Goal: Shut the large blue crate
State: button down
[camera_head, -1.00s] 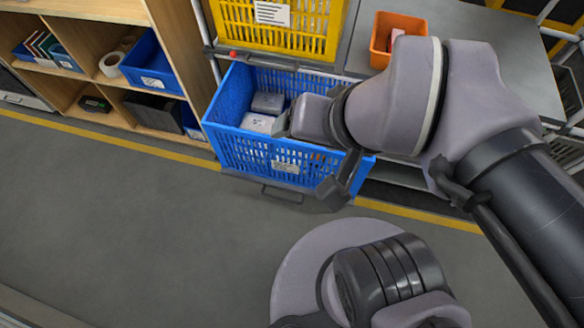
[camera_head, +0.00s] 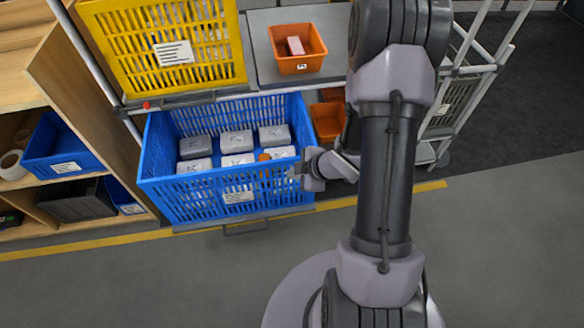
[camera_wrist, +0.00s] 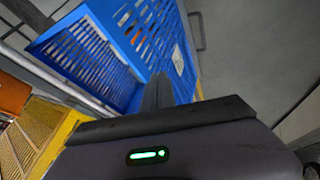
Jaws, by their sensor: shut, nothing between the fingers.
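The large blue crate (camera_head: 190,207) sits on a pulled-out slide below the yellow crate and sticks out into the aisle. It is open at the top and holds several grey and white boxes (camera_head: 236,142) and a small orange item (camera_head: 264,157). The slide's dark handle (camera_head: 245,230) shows at its front, and also in the wrist view (camera_wrist: 197,30). My gripper (camera_head: 297,172) is at the crate's right front corner, shut and empty. In the wrist view its fingers (camera_wrist: 158,92) point towards the blue crate's wall (camera_wrist: 140,40). I cannot tell whether they touch it.
The yellow crate (camera_head: 165,55) stands on the shelf above. An orange bin (camera_head: 296,52) stands on the grey upper surface, and another (camera_head: 327,122) is below it. A wooden shelf (camera_head: 75,100) stands close on the left. The grey floor (camera_head: 150,280) in front is clear.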

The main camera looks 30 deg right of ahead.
aim_at(275, 168)
jog(key=w+f+b, duration=0.1)
jog(key=w, duration=0.1)
jog(key=w+f+b, duration=0.1)
jog(key=w+f, duration=0.1)
jog(key=w+f+b, duration=0.1)
jog(key=w+f, duration=0.1)
jog(key=shift+w+a+f, duration=0.2)
jog(key=shift+w+a, duration=0.05)
jog(key=shift+w, duration=0.15)
jog(key=shift+w+d, duration=0.15)
jog(key=shift+w, duration=0.2)
